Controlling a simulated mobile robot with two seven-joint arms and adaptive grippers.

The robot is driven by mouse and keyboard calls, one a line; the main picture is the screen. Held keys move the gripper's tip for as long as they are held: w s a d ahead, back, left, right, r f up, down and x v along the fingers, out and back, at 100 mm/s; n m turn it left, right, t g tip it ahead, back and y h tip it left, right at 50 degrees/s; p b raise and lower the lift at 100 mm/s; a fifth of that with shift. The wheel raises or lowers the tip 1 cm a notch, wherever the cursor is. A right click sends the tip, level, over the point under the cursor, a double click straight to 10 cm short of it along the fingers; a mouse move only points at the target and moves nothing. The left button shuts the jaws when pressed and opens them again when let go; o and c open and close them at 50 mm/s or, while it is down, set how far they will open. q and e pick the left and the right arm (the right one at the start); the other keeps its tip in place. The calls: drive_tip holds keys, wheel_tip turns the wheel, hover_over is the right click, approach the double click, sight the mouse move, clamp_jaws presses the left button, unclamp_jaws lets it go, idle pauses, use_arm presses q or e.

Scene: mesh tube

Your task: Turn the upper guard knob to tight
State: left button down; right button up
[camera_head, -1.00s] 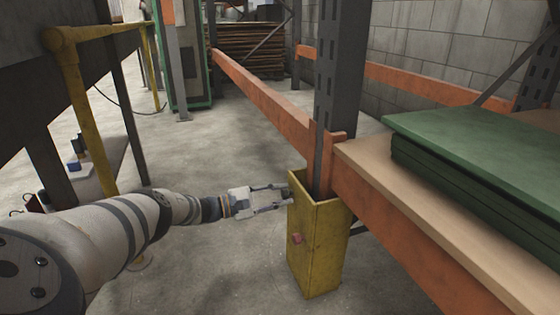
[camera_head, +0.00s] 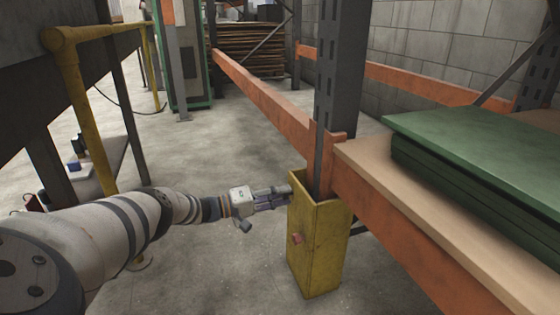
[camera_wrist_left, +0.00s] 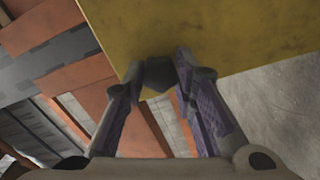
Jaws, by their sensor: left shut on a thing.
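The yellow guard (camera_head: 316,250) stands upright around the foot of the dark rack post. The upper guard knob (camera_wrist_left: 160,74) is a small dark knob on the guard, seen in the left wrist view between my fingertips. My left gripper (camera_head: 284,195) is shut on this knob from the left, its fingers reaching the guard's upper left edge. In the head view the fingers largely hide the knob, and its turn angle cannot be read. My right gripper is not in view.
The dark rack post (camera_head: 340,80) rises from the guard, with an orange beam (camera_head: 400,240) running toward the front right. Green sheets (camera_head: 480,150) lie on a wooden board at right. A yellow railing (camera_head: 78,95) stands at left. The floor between is clear.

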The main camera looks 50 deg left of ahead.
use_arm(q)
drive_tip(key=m+p, duration=0.1)
drive_tip(key=m, duration=1)
drive_tip(key=shift+r, duration=0.1)
idle(0.5)
drive_tip(key=c, duration=1.3)
unclamp_jaws()
drive_tip(key=shift+s, duration=0.1)
drive_tip(key=v, duration=1.2)
